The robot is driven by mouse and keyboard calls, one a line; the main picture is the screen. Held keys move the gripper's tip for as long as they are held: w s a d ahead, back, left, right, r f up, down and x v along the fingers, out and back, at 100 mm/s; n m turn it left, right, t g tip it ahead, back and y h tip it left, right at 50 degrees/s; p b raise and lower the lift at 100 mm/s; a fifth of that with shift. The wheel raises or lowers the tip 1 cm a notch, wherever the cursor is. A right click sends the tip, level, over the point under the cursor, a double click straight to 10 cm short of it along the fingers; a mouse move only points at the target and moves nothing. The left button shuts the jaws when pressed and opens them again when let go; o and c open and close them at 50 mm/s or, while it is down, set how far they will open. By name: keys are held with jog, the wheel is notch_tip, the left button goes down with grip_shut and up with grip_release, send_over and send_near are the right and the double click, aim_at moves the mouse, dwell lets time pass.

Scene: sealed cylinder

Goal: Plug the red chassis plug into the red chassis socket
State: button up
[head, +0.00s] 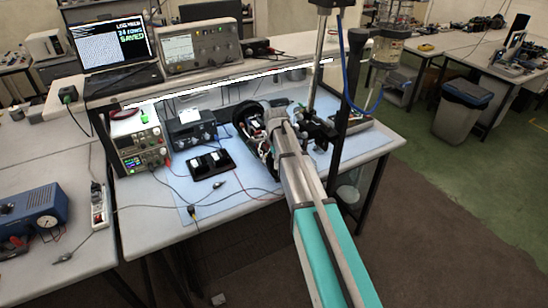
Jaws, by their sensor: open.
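I cannot make out the red chassis plug or the red chassis socket for certain; they are too small or hidden. My arm reaches from the lower right to the bench. My gripper (262,146) is at its far end, over the mat and right of the black box. It is dark and partly hidden by my arm. It is open, and I see nothing held in it.
A power supply (142,150) and a dark instrument (192,130) stand at the left rear of the mat. A shelf behind carries a laptop (112,45) and an oscilloscope (200,45). Metal posts rise right of my gripper. Loose cables cross the front left of the mat.

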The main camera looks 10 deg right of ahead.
jog(key=s+f+b, duration=0.8)
jog(key=s, duration=0.4)
jog(key=shift+a+f, duration=0.3)
jog(key=shift+a, duration=0.05)
jog(key=shift+s, duration=0.15)
jog(key=s+d+n, duration=0.1)
jog(key=s+n, duration=1.4)
jog(key=n, duration=0.4)
dwell(0.3)
